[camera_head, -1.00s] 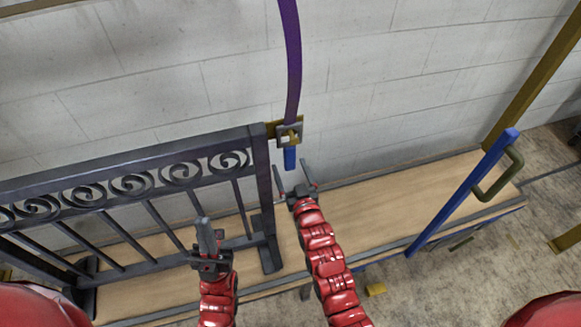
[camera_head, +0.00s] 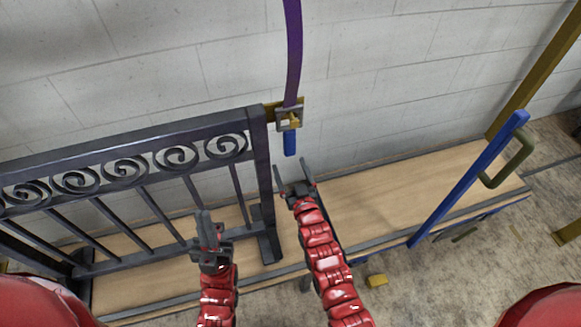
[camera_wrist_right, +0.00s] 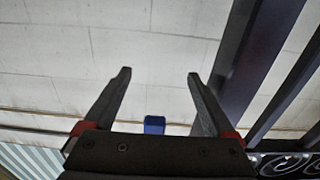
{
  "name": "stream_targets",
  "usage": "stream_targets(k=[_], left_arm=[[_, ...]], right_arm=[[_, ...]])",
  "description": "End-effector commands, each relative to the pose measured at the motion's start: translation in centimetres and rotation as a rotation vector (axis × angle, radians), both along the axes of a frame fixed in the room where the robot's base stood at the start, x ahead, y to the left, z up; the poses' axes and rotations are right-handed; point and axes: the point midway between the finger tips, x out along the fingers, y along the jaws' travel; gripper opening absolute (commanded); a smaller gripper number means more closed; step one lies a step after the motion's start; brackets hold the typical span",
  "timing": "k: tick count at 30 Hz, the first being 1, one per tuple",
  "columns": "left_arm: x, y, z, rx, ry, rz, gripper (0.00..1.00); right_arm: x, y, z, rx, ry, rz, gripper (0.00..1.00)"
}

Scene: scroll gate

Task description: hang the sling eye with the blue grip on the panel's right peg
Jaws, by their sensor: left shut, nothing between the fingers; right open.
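The dark panel (camera_head: 262,165) with a row of scrolls stands at the left in the head view. A brass-coloured peg (camera_head: 270,111) sticks out at its top right corner. A purple sling (camera_head: 293,55) hangs from above and ends in a square grey eye (camera_head: 281,125) with a blue grip (camera_head: 290,144) below. The eye overlaps the peg's end; I cannot tell whether it is around it. My right gripper (camera_head: 292,165) is open and empty, just below the grip. The grip also shows between its fingers in the wrist view (camera_wrist_right: 154,124). My left gripper (camera_head: 204,213) is shut, in front of the panel.
A wooden bench top (camera_head: 375,195) runs along the pale block wall (camera_head: 400,80). A blue bar (camera_head: 465,185) with an olive handle (camera_head: 512,160) leans at the right. The bench between the right gripper and the bar is clear.

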Motion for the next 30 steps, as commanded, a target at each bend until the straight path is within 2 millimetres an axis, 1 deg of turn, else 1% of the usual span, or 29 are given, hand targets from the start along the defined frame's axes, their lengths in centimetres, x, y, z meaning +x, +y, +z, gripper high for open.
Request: stream_targets(k=[2, 9, 12, 14, 30], left_arm=[[0.0, 0.0, -0.2, 0.000, 0.000, 0.000, 0.00], [0.0, 0.0, -0.2, 0.000, 0.000, 0.000, 0.00], [0.0, 0.0, 0.0, 0.000, 0.000, 0.000, 0.00], [0.0, 0.0, 0.1, 0.000, 0.000, 0.000, 0.00], [0.0, 0.0, 1.2, 0.000, 0.000, 0.000, 0.00]], right_arm=[[0.0, 0.0, -0.4, 0.000, 0.000, 0.000, 0.90], [0.0, 0.0, -0.3, 0.000, 0.000, 0.000, 0.90], [-0.3, -0.1, -0.3, 0.000, 0.000, 0.000, 0.90], [-0.8, -0.3, -0.3, 0.000, 0.001, 0.000, 0.90], [-6.5, -2.1, -0.3, -0.001, 0.002, 0.000, 0.90]])
